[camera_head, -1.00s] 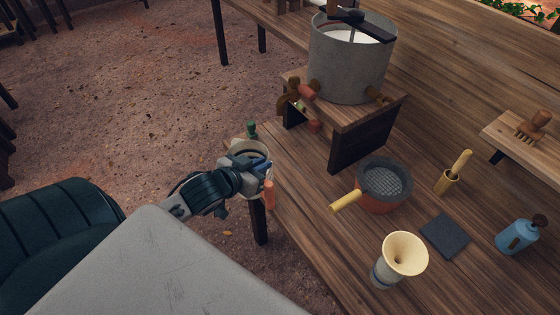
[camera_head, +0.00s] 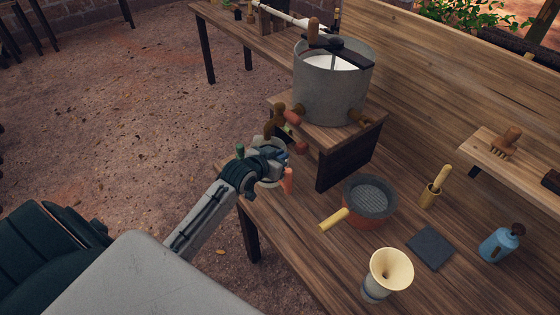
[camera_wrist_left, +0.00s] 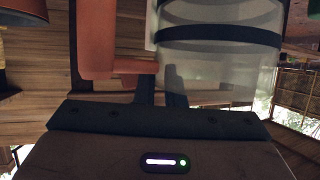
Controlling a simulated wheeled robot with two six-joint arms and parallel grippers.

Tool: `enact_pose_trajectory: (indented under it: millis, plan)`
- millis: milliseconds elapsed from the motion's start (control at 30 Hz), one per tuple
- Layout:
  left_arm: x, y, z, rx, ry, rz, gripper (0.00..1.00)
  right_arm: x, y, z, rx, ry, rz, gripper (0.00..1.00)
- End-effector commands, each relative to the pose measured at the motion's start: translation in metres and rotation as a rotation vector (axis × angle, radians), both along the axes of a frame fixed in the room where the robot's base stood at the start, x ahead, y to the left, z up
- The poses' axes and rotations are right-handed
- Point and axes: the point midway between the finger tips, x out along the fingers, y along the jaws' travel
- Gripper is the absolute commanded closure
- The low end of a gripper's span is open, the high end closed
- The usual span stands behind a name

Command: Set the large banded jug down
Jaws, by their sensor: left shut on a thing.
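My left gripper (camera_head: 276,166) is shut on the large banded jug. The jug's pale rim (camera_head: 266,143) shows behind the gripper in the head view, with its orange handle (camera_head: 287,181) to the right. In the left wrist view the jug is a translucent pale cylinder (camera_wrist_left: 225,65) with dark bands, and the orange handle (camera_wrist_left: 98,40) is left of it. The gripper's dark fingers (camera_wrist_left: 160,88) reach up to it. The jug is by the table's left edge, near the tap of the grey drum. Its base is hidden, so I cannot tell whether it touches anything.
The grey drum (camera_head: 333,85) stands on a wooden stand (camera_head: 345,165). A round strainer pot (camera_head: 370,203), a cream funnel (camera_head: 390,270), a dark slab (camera_head: 430,247), a brush holder (camera_head: 430,195) and a blue bottle (camera_head: 500,243) stand on the table. Bare wood lies in front of the stand.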

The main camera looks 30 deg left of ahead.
Motion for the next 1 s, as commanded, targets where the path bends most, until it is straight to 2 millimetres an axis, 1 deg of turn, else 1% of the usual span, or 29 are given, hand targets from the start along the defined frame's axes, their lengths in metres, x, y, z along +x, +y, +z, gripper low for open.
enact_pose_trajectory:
  millis: [33,100,233,533,567,633,667,900,1000]
  plan:
    - [0.001,0.000,-0.004,-0.003,0.002,0.002,1.00,0.000,0.000,0.007,0.000,0.000,0.000,0.64]
    - [0.000,0.000,-0.016,-0.003,0.003,0.002,1.00,0.000,0.000,0.013,0.000,0.000,0.000,0.64]
    - [0.000,0.000,-0.031,-0.003,0.000,0.001,1.00,0.000,0.000,0.017,0.000,0.000,0.000,0.64]
    - [0.000,0.000,-0.034,0.000,-0.003,0.000,1.00,0.000,-0.002,0.015,-0.003,0.000,0.001,0.64]
    - [0.000,0.000,-0.035,-0.001,-0.001,0.000,0.85,0.000,-0.003,0.016,-0.003,0.000,0.001,0.64]
    - [0.000,0.000,-0.035,-0.001,-0.001,0.000,0.71,0.000,-0.003,0.016,-0.004,0.000,0.002,0.64]
    - [0.000,0.000,-0.035,-0.001,-0.001,0.000,0.68,0.000,-0.004,0.016,-0.004,0.000,0.002,0.64]
    - [0.000,0.000,-0.034,-0.001,-0.001,0.000,0.68,0.000,-0.005,0.016,-0.005,0.000,0.001,0.64]
    - [-0.003,0.001,-0.034,-0.001,-0.001,0.000,0.68,0.000,-0.005,0.015,-0.005,0.000,0.001,0.64]
